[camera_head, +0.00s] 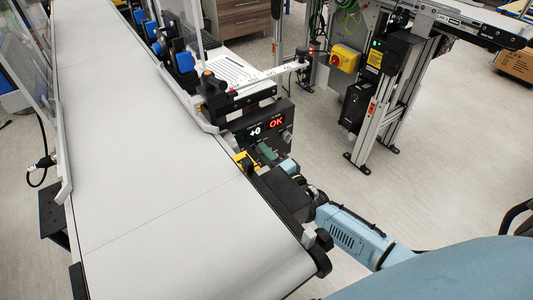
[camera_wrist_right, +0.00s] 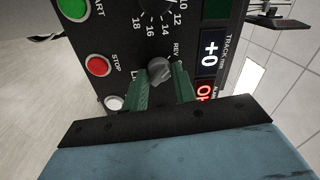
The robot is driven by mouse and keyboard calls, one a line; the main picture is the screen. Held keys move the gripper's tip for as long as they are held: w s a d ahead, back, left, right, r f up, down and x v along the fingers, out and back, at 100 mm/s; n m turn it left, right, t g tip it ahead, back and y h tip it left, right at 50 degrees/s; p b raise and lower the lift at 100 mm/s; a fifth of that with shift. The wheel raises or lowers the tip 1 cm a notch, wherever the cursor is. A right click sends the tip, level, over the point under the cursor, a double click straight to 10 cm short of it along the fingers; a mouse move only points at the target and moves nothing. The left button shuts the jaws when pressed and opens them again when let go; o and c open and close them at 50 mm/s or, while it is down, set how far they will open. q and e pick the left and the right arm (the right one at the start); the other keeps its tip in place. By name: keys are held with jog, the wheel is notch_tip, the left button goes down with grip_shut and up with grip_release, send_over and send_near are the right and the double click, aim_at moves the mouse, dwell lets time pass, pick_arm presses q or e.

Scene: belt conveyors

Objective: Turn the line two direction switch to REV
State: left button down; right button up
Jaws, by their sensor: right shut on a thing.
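The grey direction switch knob (camera_wrist_right: 158,71) sits on a dark control panel (camera_wrist_right: 120,55) in the right wrist view. A REV label is printed up and right of it. The knob looks turned at a slant, and I cannot tell exactly where it points. My right gripper (camera_wrist_right: 162,73) has its green fingers on both sides of the knob and is shut on it. In the head view the right gripper (camera_head: 265,155) is at the face of the panel (camera_head: 284,116), and the knob is hidden there. My left gripper is not in view.
The panel shows +0 and OK displays. A red STOP button (camera_wrist_right: 98,66), a green START button (camera_wrist_right: 73,8), a numbered dial (camera_wrist_right: 158,5) and a white button (camera_wrist_right: 114,103) are near the knob. A wide belt conveyor (camera_head: 130,150) runs along the left.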

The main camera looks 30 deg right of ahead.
jog(key=shift+f+n, duration=0.2)
jog(key=shift+n, duration=0.1)
jog(key=shift+c, duration=0.2)
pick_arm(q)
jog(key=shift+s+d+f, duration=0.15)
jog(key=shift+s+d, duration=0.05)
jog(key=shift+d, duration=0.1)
pick_arm(e)
jog(key=shift+o, duration=0.2)
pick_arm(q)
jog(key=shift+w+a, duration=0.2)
pick_arm(e)
jog(key=shift+s, duration=0.1)
jog(key=o, duration=0.7)
jog(key=shift+o, duration=1.2)
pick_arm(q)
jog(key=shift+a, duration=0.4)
pick_arm(e)
jog(key=shift+r, duration=0.1)
